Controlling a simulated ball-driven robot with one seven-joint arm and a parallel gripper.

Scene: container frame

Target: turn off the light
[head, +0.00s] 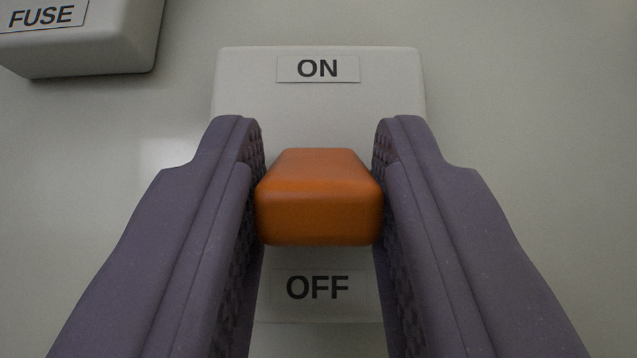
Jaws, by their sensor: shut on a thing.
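A white switch plate (235,85) is on the wall in front of me. Its upper label (318,69) reads ON and its lower label (317,287) reads OFF. An orange switch knob (320,195) sticks out of the plate between the two labels. My gripper (318,190) has one purple finger at each side of the knob and is shut on it. The fingers hide the plate's lower left and right parts. The light itself is not in view.
A white box (90,40) labelled FUSE sits on the wall at the upper left, apart from my left finger. The pale wall (530,90) to the right of the plate is bare.

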